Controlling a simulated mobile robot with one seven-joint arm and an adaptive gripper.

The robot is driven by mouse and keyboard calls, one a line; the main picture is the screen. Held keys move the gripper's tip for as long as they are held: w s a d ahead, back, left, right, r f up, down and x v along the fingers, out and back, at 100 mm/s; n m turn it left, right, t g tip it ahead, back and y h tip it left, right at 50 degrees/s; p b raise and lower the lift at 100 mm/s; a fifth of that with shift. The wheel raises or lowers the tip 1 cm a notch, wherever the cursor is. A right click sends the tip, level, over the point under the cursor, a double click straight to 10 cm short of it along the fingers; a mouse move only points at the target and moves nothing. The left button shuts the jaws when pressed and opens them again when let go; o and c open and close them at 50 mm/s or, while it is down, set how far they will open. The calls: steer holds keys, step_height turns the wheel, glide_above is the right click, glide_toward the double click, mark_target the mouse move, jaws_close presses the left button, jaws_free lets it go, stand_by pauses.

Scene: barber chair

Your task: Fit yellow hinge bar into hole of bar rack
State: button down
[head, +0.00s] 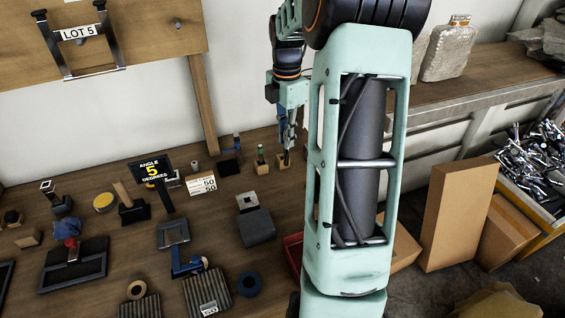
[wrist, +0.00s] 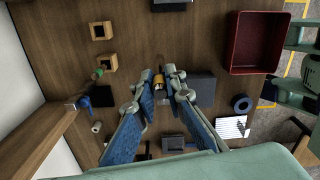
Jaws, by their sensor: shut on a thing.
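My gripper (wrist: 158,92) is shut on a small yellow-orange piece, the yellow hinge bar (wrist: 158,80), held between the fingertips in the wrist view. In the head view my gripper (head: 288,145) shows at the back of the table, and the bar is too small to make out. Small square blocks stand near the wall; I cannot tell for sure which is the bar rack. One wooden block (wrist: 101,31) looks open and empty. A second wooden block (wrist: 108,64) has a green-topped bar in it. A blue piece (wrist: 85,103) stands at a dark block beside them.
A red tray (wrist: 232,45) lies at the upper right of the wrist view. A dark box (wrist: 201,91) is close right of the fingers, and a blue ring (wrist: 242,104) lies beyond. A sign (head: 153,170) stands mid-table among several parts. Cartons (head: 457,215) stand at right.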

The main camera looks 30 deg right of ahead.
steer(key=w+d+f+p, duration=0.1)
steer(key=w+d+f, duration=0.2)
steer(key=w+f, duration=0.3)
steer(key=w+d+f+p, duration=0.2)
steer(key=w+d+f, duration=0.1)
steer(key=w+f, duration=0.3)
steer(key=shift+w+d+f+p, duration=0.25)
steer(key=shift+d+f+p, duration=0.05)
steer(key=shift+d+f, duration=0.1)
steer(key=shift+f, duration=0.1)
steer(key=shift+f, duration=0.15)
steer(key=c, duration=2)
jaws_free()
